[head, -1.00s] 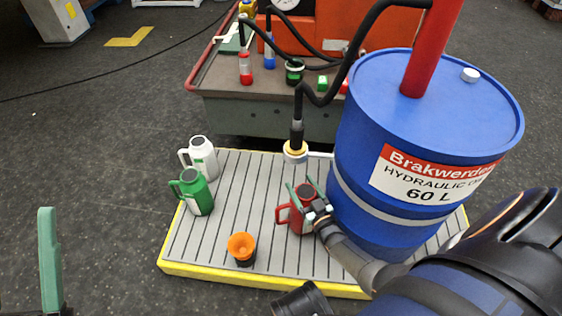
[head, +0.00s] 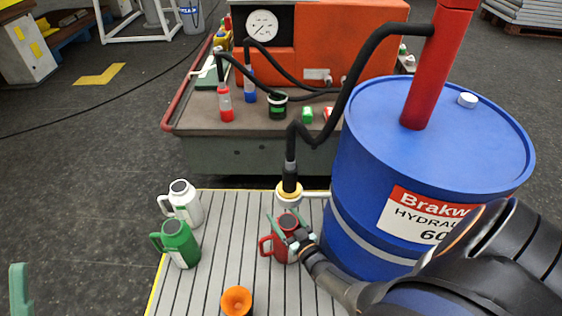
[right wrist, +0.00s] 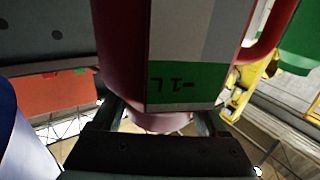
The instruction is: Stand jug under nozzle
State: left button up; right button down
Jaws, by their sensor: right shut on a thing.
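The red jug (head: 283,251) is at the middle of the slatted platform in the head view, upright, its handle to the left. My right gripper (head: 296,238) is shut on it from the right. In the right wrist view the jug (right wrist: 125,55) fills the middle, its green label upside down, between the fingers (right wrist: 160,120). The nozzle (head: 289,193), with a yellow ring, hangs from a black hose just above and behind the jug in the picture. I cannot tell whether the jug's base touches the slats. One green finger of my left gripper (head: 20,290) shows at the lower left.
A blue drum (head: 370,130) stands close right of the jug. A white jug (head: 184,205), a green jug (head: 178,243) and an orange funnel (head: 236,301) are on the platform (head: 220,225) to the left. A bench (head: 250,150) with bottles stands behind.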

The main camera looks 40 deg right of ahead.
grip_release()
jog(key=shift+s, duration=0.15)
dwell(0.4)
